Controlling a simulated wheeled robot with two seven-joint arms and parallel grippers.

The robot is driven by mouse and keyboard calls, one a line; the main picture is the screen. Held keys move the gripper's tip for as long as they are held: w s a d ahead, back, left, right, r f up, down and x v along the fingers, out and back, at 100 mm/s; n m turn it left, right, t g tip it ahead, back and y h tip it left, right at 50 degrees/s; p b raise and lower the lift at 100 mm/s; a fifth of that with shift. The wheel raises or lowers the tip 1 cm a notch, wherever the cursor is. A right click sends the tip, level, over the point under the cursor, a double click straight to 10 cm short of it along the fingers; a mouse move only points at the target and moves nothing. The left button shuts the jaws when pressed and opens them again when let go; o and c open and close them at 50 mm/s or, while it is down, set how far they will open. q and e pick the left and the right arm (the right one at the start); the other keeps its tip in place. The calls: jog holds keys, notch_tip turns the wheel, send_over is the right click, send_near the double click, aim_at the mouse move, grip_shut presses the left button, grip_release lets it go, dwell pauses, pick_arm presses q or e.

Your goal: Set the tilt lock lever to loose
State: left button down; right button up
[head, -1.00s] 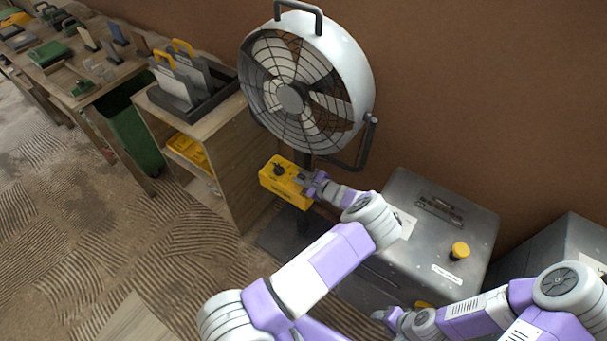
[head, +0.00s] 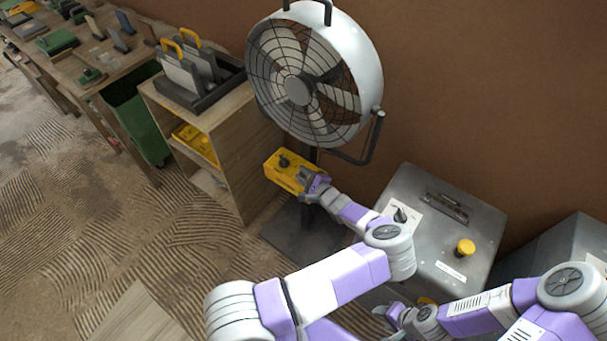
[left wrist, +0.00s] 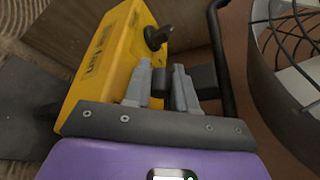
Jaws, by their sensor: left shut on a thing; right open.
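The fan (head: 298,90) stands by the wall on a dark post. A yellow box (head: 284,168) with a black knob is on the post, and it fills the left of the left wrist view (left wrist: 110,55). My left gripper (head: 312,184) is right beside the box. In the left wrist view its grey fingers are shut on a short dark piece (left wrist: 158,88), which appears to be the tilt lock lever; its setting cannot be read. The fingers hide part of it. My right gripper (head: 385,312) is open, low in front of the metal cabinet, away from the fan.
The metal cabinet (head: 465,215) has a yellow button (head: 465,247) and a black knob (head: 400,214). A wooden shelf unit (head: 240,140) stands left of the fan. The fan's dark bracket (left wrist: 222,60) rises close to my left fingers. Grooved floor is open at left.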

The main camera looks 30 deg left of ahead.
pick_arm(q)
jog(key=shift+r, duration=0.1)
jog(key=c, duration=1)
grip_release()
jog(key=shift+o, duration=0.2)
